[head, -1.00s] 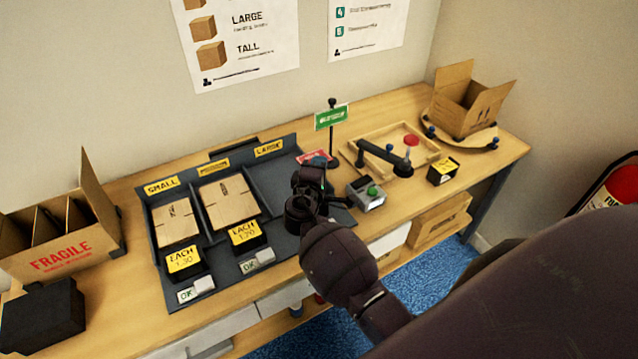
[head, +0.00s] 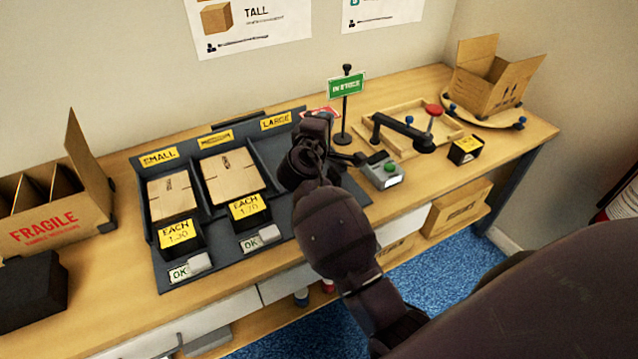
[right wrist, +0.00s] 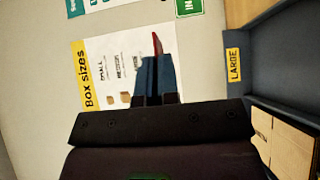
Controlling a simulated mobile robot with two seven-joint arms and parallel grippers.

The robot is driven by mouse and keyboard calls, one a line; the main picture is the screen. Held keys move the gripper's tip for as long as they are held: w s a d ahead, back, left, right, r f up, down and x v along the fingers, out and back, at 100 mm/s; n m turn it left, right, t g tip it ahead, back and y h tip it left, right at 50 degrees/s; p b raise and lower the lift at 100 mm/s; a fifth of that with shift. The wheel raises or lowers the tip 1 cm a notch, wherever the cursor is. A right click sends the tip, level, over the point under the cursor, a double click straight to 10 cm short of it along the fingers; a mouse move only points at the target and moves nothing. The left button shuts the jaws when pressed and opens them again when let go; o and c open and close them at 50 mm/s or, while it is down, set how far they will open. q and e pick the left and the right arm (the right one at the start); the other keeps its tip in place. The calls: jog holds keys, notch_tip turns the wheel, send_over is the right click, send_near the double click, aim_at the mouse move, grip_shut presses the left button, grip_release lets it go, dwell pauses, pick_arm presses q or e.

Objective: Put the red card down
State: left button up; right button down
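The red card (head: 332,110) is mostly hidden behind my right gripper in the head view. In the right wrist view the card (right wrist: 157,46) shows edge-on as a thin red strip between the fingers. My right gripper (right wrist: 158,66) is shut on it. In the head view the right gripper (head: 322,122) holds the card above the back of the LARGE bay (head: 284,158), left of the green sign (head: 347,86) on its black post. The bay's visible part is empty.
The SMALL bay and the middle bay hold flat cartons (head: 231,178). Further right are a wooden jig (head: 452,130) and an open carton (head: 490,85). A FRAGILE carton (head: 50,226) stands left.

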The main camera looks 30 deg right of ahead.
notch_tip(320, 180, down, 19)
jog(key=b, duration=0.4)
jog(key=shift+s+f, duration=0.15)
jog(key=shift+f+b, duration=0.25)
jog(key=shift+b, duration=0.05)
jog(key=shift+f+b, duration=0.3)
jog(key=shift+f, duration=0.05)
jog(key=c, duration=1.4)
grip_release()
jog(key=shift+r, duration=0.1)
pick_arm(q)
jog(key=f, duration=0.2)
jog(key=w+f, duration=0.1)
jog(key=shift+d, duration=0.25)
pick_arm(e)
jog(key=shift+o, duration=0.2)
jog(key=shift+r, duration=0.1)
